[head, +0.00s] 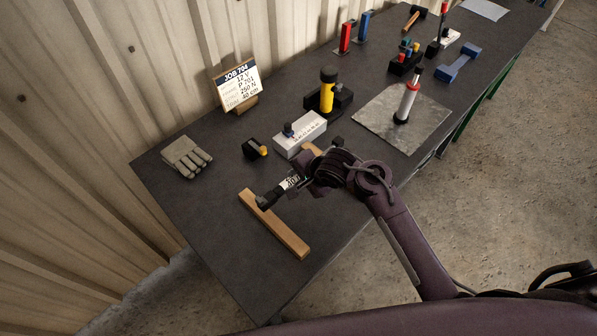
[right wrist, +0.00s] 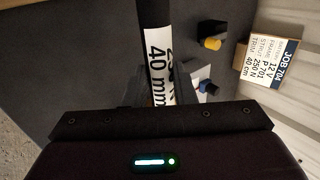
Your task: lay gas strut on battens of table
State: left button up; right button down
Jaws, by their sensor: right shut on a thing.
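The gas strut (head: 289,184) is a dark rod with a white printed label, and my right gripper (head: 303,178) is shut on it. In the right wrist view the strut (right wrist: 158,65) runs up from the jaws, its label reading "40 mm". One wooden batten (head: 280,228) lies on the dark table (head: 200,205); the strut's black end is over its far end in the head view. I cannot tell whether they touch. A second batten (head: 311,151) is mostly hidden behind my gripper. My left gripper is out of view.
A job card (head: 237,85) and gloves (head: 186,157) are near the wall.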

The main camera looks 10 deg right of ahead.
jog(key=shift+w, duration=0.1)
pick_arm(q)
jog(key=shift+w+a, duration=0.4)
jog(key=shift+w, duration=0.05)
pick_arm(e)
jog(key=shift+s+f+b, duration=0.2)
jog(key=shift+f+b, duration=0.15)
jog(key=shift+f, duration=0.2)
jog(key=shift+f+b, duration=1.15)
jog(key=shift+f, duration=1.45)
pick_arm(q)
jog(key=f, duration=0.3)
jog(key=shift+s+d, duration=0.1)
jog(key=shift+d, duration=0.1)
pick_arm(e)
jog(key=shift+f, duration=0.3)
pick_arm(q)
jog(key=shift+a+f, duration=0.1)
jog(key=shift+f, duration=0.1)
pick_arm(e)
jog(key=shift+f, duration=0.5)
jog(key=c, duration=1.1)
grip_release()
